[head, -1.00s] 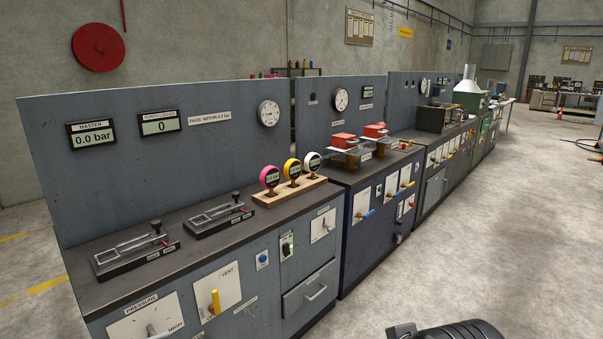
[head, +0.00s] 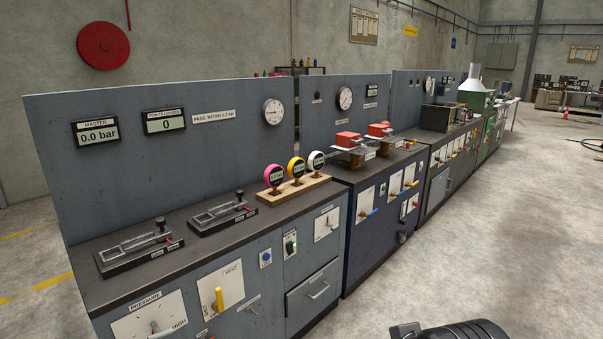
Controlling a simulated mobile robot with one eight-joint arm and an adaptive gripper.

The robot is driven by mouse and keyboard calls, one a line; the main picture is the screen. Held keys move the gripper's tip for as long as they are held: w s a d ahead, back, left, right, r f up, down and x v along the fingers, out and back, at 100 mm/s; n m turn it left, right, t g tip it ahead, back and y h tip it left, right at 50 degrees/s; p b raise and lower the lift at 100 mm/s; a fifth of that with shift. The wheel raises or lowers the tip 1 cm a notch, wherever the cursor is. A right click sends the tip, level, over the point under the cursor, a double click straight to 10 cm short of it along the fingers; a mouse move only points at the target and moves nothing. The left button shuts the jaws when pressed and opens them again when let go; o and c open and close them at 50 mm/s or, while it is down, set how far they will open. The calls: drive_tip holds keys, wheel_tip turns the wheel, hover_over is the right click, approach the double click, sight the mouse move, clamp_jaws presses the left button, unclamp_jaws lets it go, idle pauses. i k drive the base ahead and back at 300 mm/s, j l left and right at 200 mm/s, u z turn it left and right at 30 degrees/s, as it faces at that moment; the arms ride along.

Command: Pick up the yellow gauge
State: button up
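The yellow gauge (head: 296,168) has a round yellow body with a dark digital face. It stands upright in a wooden rack (head: 307,189) on the grey bench, between a pink gauge (head: 274,177) on its left and a white gauge (head: 317,160) on its right. A dark rounded part at the bottom right edge seems to be part of my arm. It is far from the gauges, and no fingertips can be made out, so my gripper is not shown.
Two black clamp fixtures (head: 139,248) and (head: 222,214) sit on the bench top (head: 190,255) left of the rack. A grey back panel (head: 215,165) rises behind. Red-topped devices (head: 348,139) stand on the dark blue bench to the right. The concrete floor (head: 480,250) at right is clear.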

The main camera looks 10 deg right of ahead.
sight(296, 167)
drive_tip(key=i+l+z, duration=0.2)
drive_tip(key=i, duration=1.4)
drive_tip(key=i+j+z, duration=0.15)
drive_tip(key=i+j, duration=0.15)
drive_tip(key=i, duration=1.3)
